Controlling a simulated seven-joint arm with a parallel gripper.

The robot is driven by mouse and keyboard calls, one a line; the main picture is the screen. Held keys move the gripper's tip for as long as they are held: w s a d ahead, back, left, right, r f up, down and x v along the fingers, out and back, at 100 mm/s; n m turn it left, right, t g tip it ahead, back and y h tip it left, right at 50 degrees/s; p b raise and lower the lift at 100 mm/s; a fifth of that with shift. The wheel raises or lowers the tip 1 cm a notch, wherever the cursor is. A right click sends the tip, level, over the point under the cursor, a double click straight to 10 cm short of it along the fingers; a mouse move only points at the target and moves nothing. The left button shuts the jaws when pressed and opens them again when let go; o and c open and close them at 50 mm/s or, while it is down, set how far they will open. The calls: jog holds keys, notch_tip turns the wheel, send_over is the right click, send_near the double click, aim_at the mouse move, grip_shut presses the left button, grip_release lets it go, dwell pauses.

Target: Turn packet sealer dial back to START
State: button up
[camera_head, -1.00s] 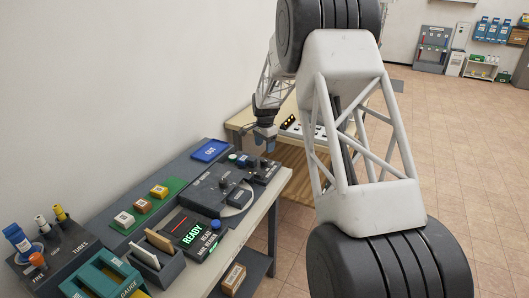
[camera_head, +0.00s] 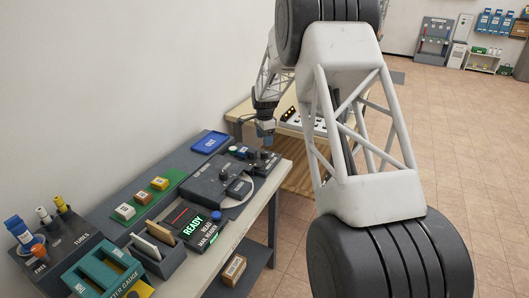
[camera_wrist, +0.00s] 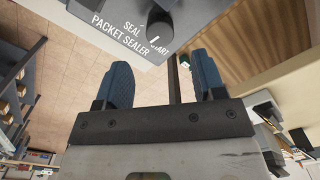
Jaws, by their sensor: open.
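The packet sealer (camera_wrist: 95,25) is a grey panel at the top of the wrist view, lettered PACKET SEALER, SEAL and START. Its black dial (camera_wrist: 160,24) stands up from the panel and partly covers the START lettering. A white mark shows beside the dial; I cannot tell exactly where the dial points. My gripper (camera_wrist: 163,66) is open with two blue fingers, empty, and the dial lies beyond the fingertips, apart from them. In the head view my gripper (camera_head: 266,136) hangs over the far right end of the bench, just above the sealer area.
The bench holds a blue OUT tray (camera_head: 210,143), a dark machine (camera_head: 218,184), a READY mail reader (camera_head: 197,230), coloured blocks on a green strip (camera_head: 168,190) and a tube rack (camera_head: 50,240). A wooden table (camera_head: 240,112) stands behind. Open floor lies to the right.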

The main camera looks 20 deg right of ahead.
aim_at(265, 151)
jog(key=shift+f, duration=3.55)
jog(key=shift+c, duration=0.4)
jog(key=c, duration=0.8)
jog(key=shift+c, duration=0.2)
jog(key=shift+n, duration=1.6)
jog(key=o, duration=0.9)
